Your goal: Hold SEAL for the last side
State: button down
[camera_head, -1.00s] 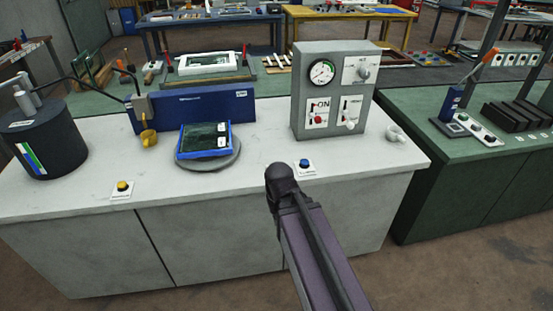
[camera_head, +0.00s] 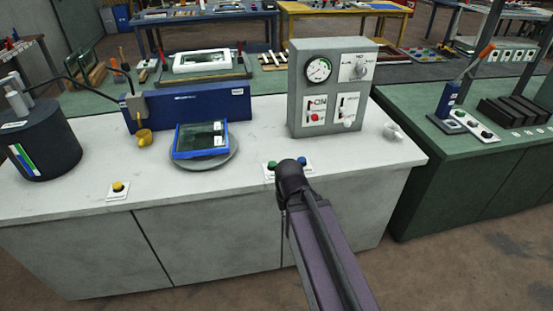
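A dark glass panel in a blue frame (camera_head: 176,142) lies on a round grey turntable (camera_head: 230,158) on the white-topped bench. A small white plate near the bench's front edge carries a green button (camera_head: 270,166) and a blue button (camera_head: 305,162). A yellow button (camera_head: 118,187) sits on another plate at the left front. I cannot read the button labels, so I cannot tell which is SEAL. My purple-grey arm comes up from the bottom right, and its dark rounded end covers the plate between green and blue. My gripper's fingers are hidden behind it.
A grey control box (camera_head: 334,88) with a gauge and switches stands right of the turntable. A blue upright bar (camera_head: 215,106), a brass-coloured nozzle (camera_head: 144,137) and a black drum (camera_head: 45,145) are behind and left. A white cup-like item (camera_head: 392,131) is near the right edge.

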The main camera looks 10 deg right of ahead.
jog(key=shift+s+d, duration=0.1)
jog(key=shift+d, duration=0.4)
notch_tip(320, 180, up, 13)
jog(key=n+p, duration=1.3)
jog(key=n, duration=0.5)
send_over(272, 163)
jog(key=shift+f, duration=0.1)
jog(key=shift+f, duration=0.15)
notch_tip(272, 163, down, 14)
jog(key=b, duration=1.4)
